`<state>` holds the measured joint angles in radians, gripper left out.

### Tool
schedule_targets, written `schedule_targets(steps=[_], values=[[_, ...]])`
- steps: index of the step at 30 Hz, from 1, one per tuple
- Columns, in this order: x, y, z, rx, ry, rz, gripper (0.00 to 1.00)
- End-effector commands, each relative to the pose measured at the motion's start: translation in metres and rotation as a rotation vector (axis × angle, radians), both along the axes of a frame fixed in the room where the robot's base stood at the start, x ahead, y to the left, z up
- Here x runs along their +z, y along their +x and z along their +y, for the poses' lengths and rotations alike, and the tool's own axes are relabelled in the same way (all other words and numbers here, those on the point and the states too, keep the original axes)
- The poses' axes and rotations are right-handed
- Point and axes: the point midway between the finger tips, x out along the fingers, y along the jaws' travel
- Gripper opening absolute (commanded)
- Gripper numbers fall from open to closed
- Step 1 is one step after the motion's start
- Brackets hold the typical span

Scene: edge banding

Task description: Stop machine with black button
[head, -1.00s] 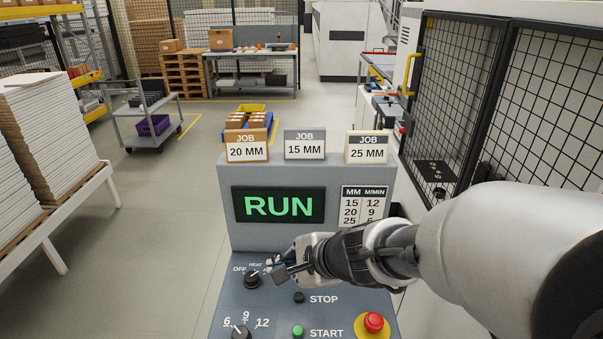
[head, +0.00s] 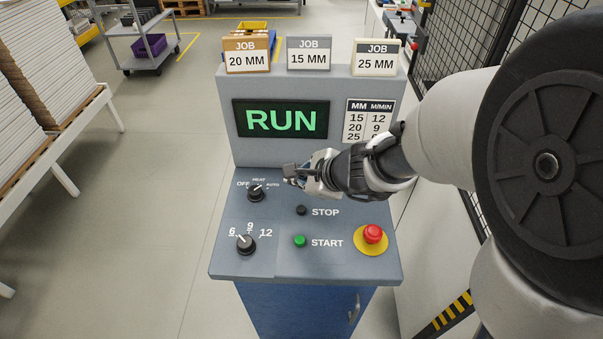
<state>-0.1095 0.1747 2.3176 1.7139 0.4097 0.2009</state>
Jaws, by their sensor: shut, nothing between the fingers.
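The black STOP button (head: 301,210) sits on the sloped grey panel (head: 290,266), left of its white STOP label. The display (head: 281,119) on the upright face reads RUN in green. My gripper (head: 288,172) is shut and empty. It is over the upper part of the panel, above the STOP button in the picture and right of the heat knob (head: 256,193). It looks apart from the button. Its height over the panel is hard to judge from this one view.
The green START button (head: 299,241) is just below STOP. A red mushroom button (head: 373,234) on a yellow base is at lower right. A speed knob (head: 245,243) is at lower left. Job cards (head: 309,53) stand on top. A mesh fence (head: 487,110) is at right.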

Motion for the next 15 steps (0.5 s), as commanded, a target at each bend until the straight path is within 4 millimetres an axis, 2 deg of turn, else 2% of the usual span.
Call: schedule_targets(steps=[1, 9, 15], values=[[-0.011, 0.000, 0.000, 0.000, 0.000, 0.001, 0.00], [-0.051, 0.000, 0.000, 0.001, 0.000, 0.002, 0.00], [-0.071, 0.000, 0.000, 0.000, 0.000, 0.000, 0.00]])
